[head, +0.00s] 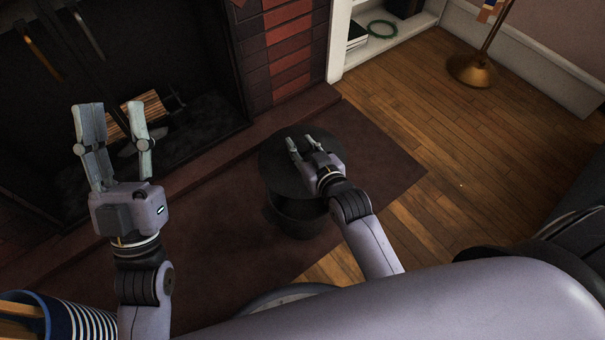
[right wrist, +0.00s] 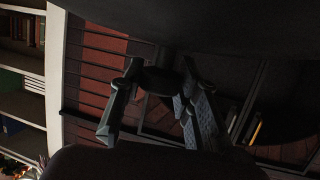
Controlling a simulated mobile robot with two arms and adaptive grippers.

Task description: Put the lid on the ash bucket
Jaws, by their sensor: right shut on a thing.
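The lid (head: 276,172) is a dark round disc in the middle of the head view. The ash bucket (head: 297,222) is a dark round vessel on the floor mat, partly hidden below the lid. The lid overlaps the bucket's far side in the picture; I cannot tell whether they touch. My right gripper (head: 302,146) is over the lid and shut on it. In the right wrist view, the fingers (right wrist: 160,95) close around a dark knob (right wrist: 163,79), with a large dark surface above. My left gripper (head: 113,105) is open and empty, pointing at the fireplace.
The dark mat (head: 385,165) lies before the brick fireplace (head: 285,45) and its hearth ledge (head: 205,165). A blue striped container (head: 75,318) stands at lower left. Wood floor (head: 440,110) is clear to the right.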

